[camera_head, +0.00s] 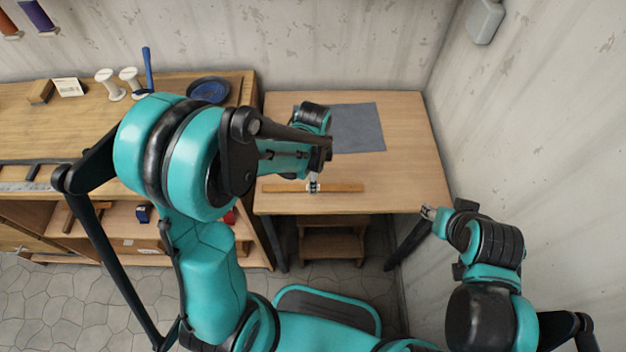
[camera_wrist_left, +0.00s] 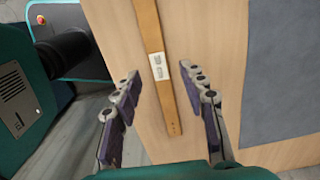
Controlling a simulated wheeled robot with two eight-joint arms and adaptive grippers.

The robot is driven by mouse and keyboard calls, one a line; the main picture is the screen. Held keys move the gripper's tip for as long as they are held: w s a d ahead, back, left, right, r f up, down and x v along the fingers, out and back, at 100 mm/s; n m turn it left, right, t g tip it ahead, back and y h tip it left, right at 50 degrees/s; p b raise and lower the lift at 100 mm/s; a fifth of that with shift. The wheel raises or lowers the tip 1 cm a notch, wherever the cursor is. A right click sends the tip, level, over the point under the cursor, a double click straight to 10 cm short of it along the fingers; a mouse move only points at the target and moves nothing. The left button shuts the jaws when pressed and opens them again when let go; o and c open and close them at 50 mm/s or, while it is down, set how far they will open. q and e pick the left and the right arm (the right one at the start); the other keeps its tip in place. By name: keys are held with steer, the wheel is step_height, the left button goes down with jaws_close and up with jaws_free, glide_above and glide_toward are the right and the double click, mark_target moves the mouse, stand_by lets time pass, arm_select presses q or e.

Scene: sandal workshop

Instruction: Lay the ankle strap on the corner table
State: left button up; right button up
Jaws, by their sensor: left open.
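The ankle strap (camera_head: 342,188) is a flat, light brown band with a small pale label. It lies flat on the corner table (camera_head: 420,150), along its front edge. It also shows in the left wrist view (camera_wrist_left: 171,112), where it runs between the fingers with space on both sides. My left gripper (camera_head: 314,184) is above the middle of the strap, open and empty; its spread fingers also show in the left wrist view (camera_wrist_left: 165,105). My right gripper (camera_head: 428,212) is off the table's front right corner, away from the strap; its opening is too small to judge.
A grey mat (camera_head: 357,128) lies on the table behind the strap. A workbench (camera_head: 60,125) stands at the left with white spools (camera_head: 110,88) and a dark blue dish (camera_head: 208,90). Walls close off the back and right. The table's right part is bare.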

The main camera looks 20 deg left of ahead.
arm_select(q)
step_height(320, 180, up, 9)
steer(key=p, duration=0.3)
steer(key=s+a+r+n+t, duration=0.2)
steer(key=s+r+n+t, duration=0.1)
steer(key=s+r+n, duration=0.2)
steer(key=s+a+r+n+t, duration=0.2)
steer(key=s+r+n+t, duration=0.2)
steer(key=n, duration=0.5)
steer(key=shift+s+a+r+n, duration=0.3)
steer(key=shift+s+r+n, duration=0.05)
steer(key=shift+s+n, duration=0.05)
stand_by(0.3)
